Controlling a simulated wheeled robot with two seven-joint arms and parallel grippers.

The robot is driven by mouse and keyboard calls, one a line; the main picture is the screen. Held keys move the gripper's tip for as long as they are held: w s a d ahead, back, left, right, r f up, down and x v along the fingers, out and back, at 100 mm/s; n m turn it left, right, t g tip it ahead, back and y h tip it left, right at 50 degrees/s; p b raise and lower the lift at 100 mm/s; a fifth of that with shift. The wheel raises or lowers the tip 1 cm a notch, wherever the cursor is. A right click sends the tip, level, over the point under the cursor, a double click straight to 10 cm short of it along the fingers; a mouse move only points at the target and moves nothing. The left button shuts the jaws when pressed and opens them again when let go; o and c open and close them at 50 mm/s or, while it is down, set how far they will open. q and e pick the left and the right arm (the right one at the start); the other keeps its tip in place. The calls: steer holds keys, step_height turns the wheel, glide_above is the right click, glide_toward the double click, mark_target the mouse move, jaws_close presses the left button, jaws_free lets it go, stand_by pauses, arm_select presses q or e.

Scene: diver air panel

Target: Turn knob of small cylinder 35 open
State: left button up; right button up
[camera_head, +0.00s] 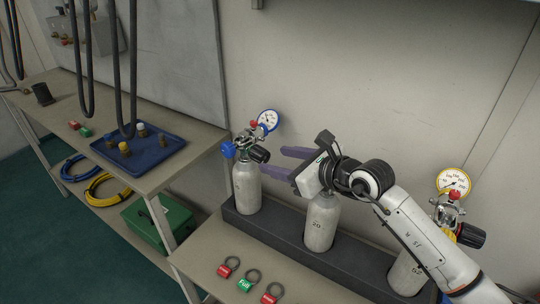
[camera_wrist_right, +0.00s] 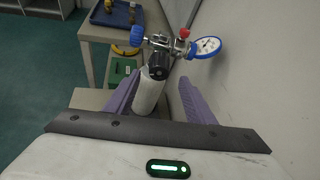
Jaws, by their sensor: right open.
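A small grey cylinder (camera_head: 247,190) stands at the left end of the dark rack; its number is too small to read. Its valve carries a black knob (camera_head: 260,155), a blue knob (camera_head: 228,149), a red cap and a blue-rimmed gauge (camera_head: 268,119). My right gripper (camera_head: 275,162) is open, its purple fingers pointing left towards this black knob. In the right wrist view the black knob (camera_wrist_right: 158,72) and cylinder (camera_wrist_right: 149,93) appear between the open fingers, with no clear contact. A middle cylinder marked 20 (camera_head: 320,225) stands below my right wrist. My left gripper is out of view.
A right-hand cylinder (camera_head: 405,274) with a yellow gauge (camera_head: 453,183) is partly behind my right arm. The dark rack (camera_head: 285,236) runs along the wall. Red and green tags (camera_head: 245,284) lie in front. A blue tray (camera_head: 140,150) sits on the left bench.

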mark_target(266, 157)
steer(key=x, duration=0.2)
steer(key=shift+w+a+f, duration=0.1)
steer(key=shift+w+a, duration=0.1)
steer(key=shift+w+a+f, duration=0.15)
steer(key=shift+w+a, duration=0.05)
steer(key=shift+w, duration=0.1)
steer(key=shift+w+a+f, duration=0.15)
steer(key=shift+w+a, duration=0.05)
steer(key=shift+w, duration=0.05)
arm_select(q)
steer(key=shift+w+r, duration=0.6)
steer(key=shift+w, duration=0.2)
arm_select(e)
steer(key=shift+c, duration=0.2)
steer(key=c, duration=1)
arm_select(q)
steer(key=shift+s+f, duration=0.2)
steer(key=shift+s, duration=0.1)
